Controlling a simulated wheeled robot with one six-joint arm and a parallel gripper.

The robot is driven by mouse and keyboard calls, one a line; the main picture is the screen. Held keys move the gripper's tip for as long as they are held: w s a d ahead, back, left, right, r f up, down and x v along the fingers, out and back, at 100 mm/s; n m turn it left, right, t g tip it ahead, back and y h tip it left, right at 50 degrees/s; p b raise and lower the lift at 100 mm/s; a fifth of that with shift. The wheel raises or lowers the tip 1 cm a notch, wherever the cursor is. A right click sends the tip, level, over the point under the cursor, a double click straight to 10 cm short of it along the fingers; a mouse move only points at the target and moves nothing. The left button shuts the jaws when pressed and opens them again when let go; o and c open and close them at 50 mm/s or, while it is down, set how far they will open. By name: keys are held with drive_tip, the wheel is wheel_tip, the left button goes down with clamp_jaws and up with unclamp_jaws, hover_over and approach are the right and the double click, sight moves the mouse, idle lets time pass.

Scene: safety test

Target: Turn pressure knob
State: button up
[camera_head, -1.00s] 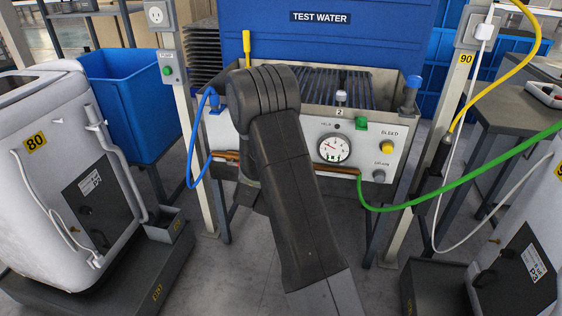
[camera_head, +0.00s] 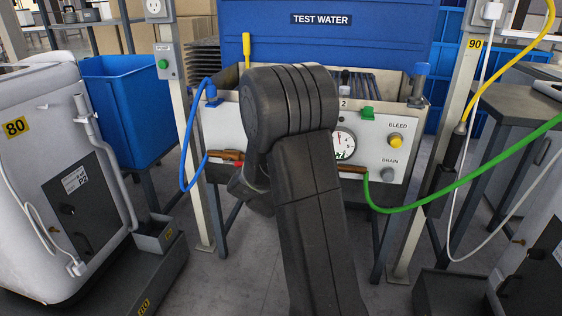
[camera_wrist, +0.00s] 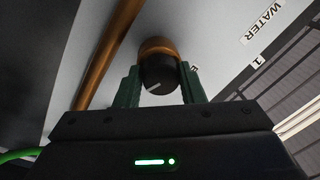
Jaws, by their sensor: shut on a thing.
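The pressure knob (camera_wrist: 157,73) is black with a pale pointer line and a copper-coloured ring behind it. It shows in the wrist view on a pale panel, and my arm hides it in the head view. My gripper (camera_wrist: 160,88) has its green fingers on both sides of the knob, shut on it. In the head view the fingers are hidden behind my dark arm. The pressure gauge (camera_head: 343,145) is white with a dark needle, partly covered by my arm.
On the panel (camera_head: 375,152) are a yellow bleed knob (camera_head: 395,141) and a grey drain knob (camera_head: 387,174). A blue hose (camera_head: 185,140) hangs at left, a green hose (camera_head: 450,190) at right. A copper pipe (camera_wrist: 100,65) runs beside the knob. Upright posts (camera_head: 187,110) flank the bench.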

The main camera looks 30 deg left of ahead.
drive_tip(key=shift+m, duration=1)
drive_tip(key=o, duration=1)
drive_tip(key=p+v, duration=0.2)
drive_tip(key=v, duration=1.1)
drive_tip(key=shift+s+f, duration=0.15)
drive_tip(key=shift+s, duration=0.25)
